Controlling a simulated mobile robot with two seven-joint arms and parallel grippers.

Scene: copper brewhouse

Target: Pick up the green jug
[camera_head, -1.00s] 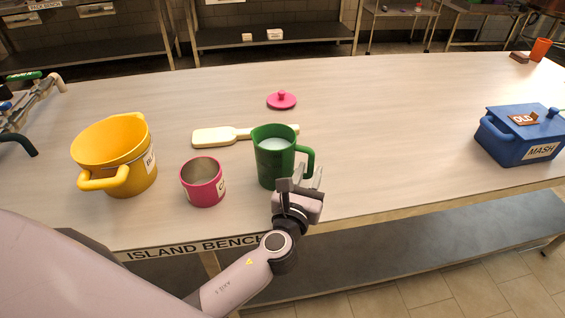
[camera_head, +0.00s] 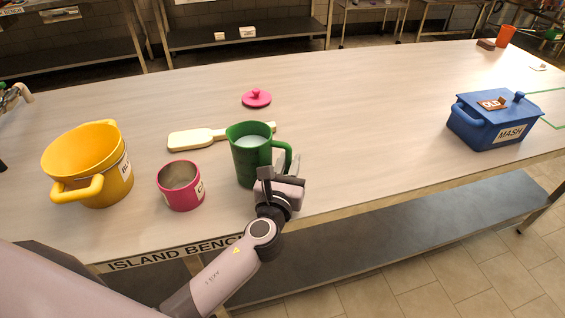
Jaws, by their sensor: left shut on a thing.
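The green jug (camera_head: 249,157) is upright at the front of the island bench and holds a pale, whitish content. Its handle (camera_head: 287,157) is on its right side. My left gripper (camera_head: 283,172) is at the handle and shut on it; the fingers are partly hidden behind the gripper body. I cannot tell whether the jug's base touches the bench. My right gripper is not in view.
A pink pot (camera_head: 181,187) stands close left of the jug, with a yellow pot (camera_head: 88,165) beyond it. A wooden paddle (camera_head: 195,138) and pink lid (camera_head: 257,98) lie behind. A blue box (camera_head: 493,122) sits far right. The bench (camera_head: 370,125) between is clear.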

